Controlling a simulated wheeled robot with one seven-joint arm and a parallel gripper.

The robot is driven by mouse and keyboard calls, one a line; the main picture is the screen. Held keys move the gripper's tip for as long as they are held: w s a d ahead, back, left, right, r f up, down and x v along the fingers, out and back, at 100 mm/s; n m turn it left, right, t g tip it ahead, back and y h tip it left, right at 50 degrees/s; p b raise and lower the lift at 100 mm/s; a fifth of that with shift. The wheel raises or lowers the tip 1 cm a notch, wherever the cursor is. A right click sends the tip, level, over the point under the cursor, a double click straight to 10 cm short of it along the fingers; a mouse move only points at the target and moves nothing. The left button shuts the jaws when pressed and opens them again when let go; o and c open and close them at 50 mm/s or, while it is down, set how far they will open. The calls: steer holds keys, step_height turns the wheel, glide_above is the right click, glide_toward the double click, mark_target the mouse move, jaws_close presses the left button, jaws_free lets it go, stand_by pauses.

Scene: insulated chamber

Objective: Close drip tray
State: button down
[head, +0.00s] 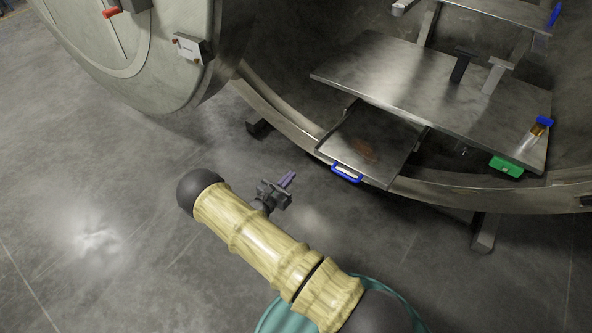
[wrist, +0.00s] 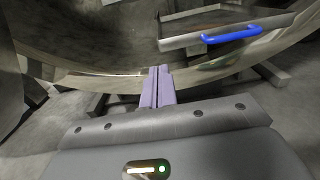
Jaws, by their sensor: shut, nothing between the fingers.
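The drip tray (head: 372,146) is a flat metal tray with a brownish stain, sticking out past the chamber's rim below the larger metal shelf. Its blue handle (head: 346,173) is on the front edge. In the wrist view the tray's front edge (wrist: 180,44) and blue handle (wrist: 231,34) show at the upper right. My gripper (head: 289,178) is shut and empty, with pale purple fingers, to the left of the handle and apart from it. In the wrist view the fingertips (wrist: 159,70) point ahead, left of and below the handle.
The round chamber rim (head: 285,118) curves around the tray. The heavy round door (head: 150,60) stands open at left. Floor around my gripper is clear.

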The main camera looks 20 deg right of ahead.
mark_target(315, 150)
steer(key=x, duration=1.3)
steer(key=shift+b, duration=0.35)
steer(key=shift+w, duration=0.1)
